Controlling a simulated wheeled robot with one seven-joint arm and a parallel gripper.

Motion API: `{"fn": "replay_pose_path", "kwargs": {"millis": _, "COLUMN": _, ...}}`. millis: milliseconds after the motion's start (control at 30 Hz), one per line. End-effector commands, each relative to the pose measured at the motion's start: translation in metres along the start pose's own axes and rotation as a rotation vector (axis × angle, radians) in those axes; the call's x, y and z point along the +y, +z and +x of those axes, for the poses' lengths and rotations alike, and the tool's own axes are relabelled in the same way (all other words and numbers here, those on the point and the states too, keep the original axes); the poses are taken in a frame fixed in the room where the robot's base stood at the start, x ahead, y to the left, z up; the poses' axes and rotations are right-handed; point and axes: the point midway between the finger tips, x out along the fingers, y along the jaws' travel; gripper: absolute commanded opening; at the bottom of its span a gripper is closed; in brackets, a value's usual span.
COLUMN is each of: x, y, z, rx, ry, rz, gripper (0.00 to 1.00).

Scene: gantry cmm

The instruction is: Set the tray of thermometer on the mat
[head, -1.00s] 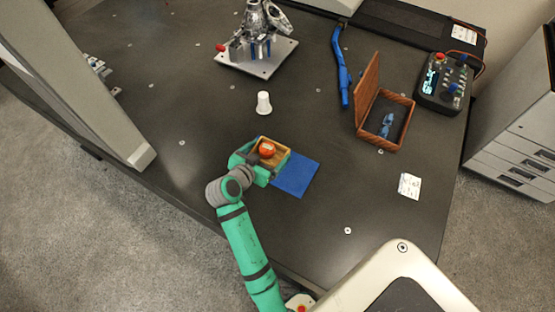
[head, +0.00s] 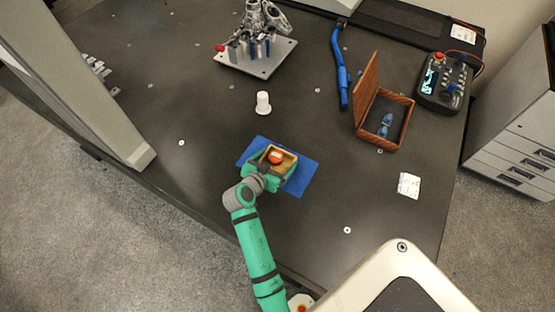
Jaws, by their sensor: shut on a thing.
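The tray (head: 289,162) is a small wooden open box with the round orange-red thermometer (head: 275,157) inside it. The blue mat (head: 305,174) lies flat on the dark table. The tray is over the middle of the mat, with blue showing on its left and right sides. I cannot tell whether the tray touches the mat or is slightly above it. My green gripper (head: 268,176) is shut on the tray from its near side, and its fingers partly hide the tray's walls.
A white knob-like piece (head: 263,103) stands behind the mat. An open brown box (head: 401,103) with a blue item, a white card (head: 409,185) and a control box (head: 442,82) are at the right. A metal fixture (head: 258,55) stands at the back. Table around the mat is clear.

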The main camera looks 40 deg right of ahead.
Motion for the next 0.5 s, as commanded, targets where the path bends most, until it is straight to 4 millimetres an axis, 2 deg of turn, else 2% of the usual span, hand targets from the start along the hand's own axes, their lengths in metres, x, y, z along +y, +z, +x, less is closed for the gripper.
{"fn": "replay_pose_path", "kwargs": {"millis": 67, "x": 0.0, "y": 0.002, "z": 0.001, "rx": 0.001, "ry": 0.0, "rz": -0.001, "gripper": 0.67}}
{"fn": "replay_pose_path", "kwargs": {"millis": 100, "x": 0.0, "y": 0.001, "z": 0.001, "rx": 0.0, "ry": 0.0, "rz": -0.001, "gripper": 0.99}}
{"fn": "replay_pose_path", "kwargs": {"millis": 400, "x": 0.0, "y": -0.001, "z": -0.001, "rx": 0.001, "ry": 0.0, "rz": 0.001, "gripper": 1.0}}
{"fn": "replay_pose_path", "kwargs": {"millis": 500, "x": -0.001, "y": -0.001, "z": -0.01, "rx": 0.001, "ry": -0.003, "rz": -0.001, "gripper": 1.0}}
